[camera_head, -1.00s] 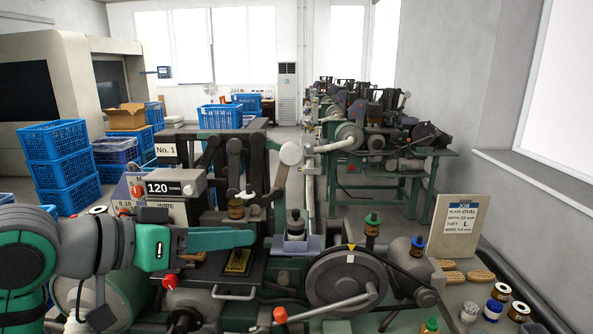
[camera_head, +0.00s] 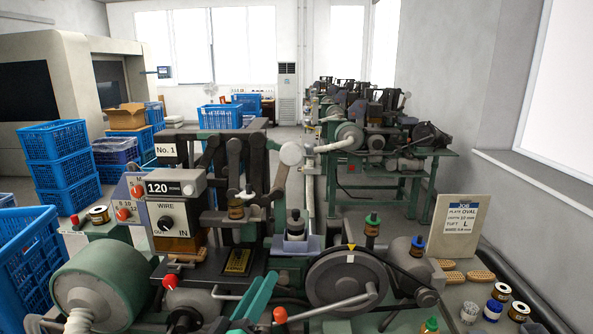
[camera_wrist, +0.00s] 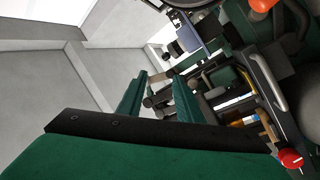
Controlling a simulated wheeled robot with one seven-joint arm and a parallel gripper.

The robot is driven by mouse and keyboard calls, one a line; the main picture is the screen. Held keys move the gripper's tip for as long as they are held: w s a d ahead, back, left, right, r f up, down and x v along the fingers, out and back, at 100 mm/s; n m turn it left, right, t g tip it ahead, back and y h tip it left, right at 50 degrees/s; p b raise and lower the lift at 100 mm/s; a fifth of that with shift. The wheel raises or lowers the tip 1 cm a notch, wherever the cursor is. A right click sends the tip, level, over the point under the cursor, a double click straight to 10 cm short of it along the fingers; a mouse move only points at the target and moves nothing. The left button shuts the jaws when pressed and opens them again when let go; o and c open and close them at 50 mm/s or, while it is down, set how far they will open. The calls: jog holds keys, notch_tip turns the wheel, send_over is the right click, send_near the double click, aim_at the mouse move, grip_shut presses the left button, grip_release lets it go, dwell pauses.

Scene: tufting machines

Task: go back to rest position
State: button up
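My gripper (camera_wrist: 158,88) shows in the wrist view with its two green fingers apart and nothing between them. In the head view, green finger tips (camera_head: 256,298) rise at the bottom edge, in front of the tufting machine (camera_head: 208,209) marked No. 1; the rest of my arm is out of view there. The machine's dark plate (camera_head: 237,262) and its 120 display (camera_head: 171,188) are uncovered. The wrist view is tilted, with machine parts on the right and bare wall and floor on the left.
A black handwheel (camera_head: 322,277) is right of the fingers, and an orange-tipped lever (camera_head: 280,314) is close to them. Blue crates (camera_head: 62,155) stand at the left. Spools, brushes and a job card (camera_head: 461,217) are on the right bench.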

jog(key=s+d+f+n+g+y, duration=0.1)
jog(key=s+d+f+y, duration=0.15)
jog(key=s+f, duration=0.4)
jog(key=s+d+f+n+y, duration=0.1)
jog(key=s+f+n+y, duration=0.2)
jog(key=f, duration=0.7)
jog(key=s+d+f+g+y, duration=0.1)
jog(key=s+d+f+y, duration=0.15)
jog(key=s+f, duration=0.5)
jog(key=s+f+m, duration=0.2)
jog(key=s+m, duration=0.2)
jog(key=s, duration=0.8)
jog(key=s+d+f+m+g, duration=0.1)
jog(key=s+m, duration=0.3)
jog(key=s, duration=0.9)
jog(key=shift+d+f+g, duration=0.3)
jog(key=shift+f, duration=0.5)
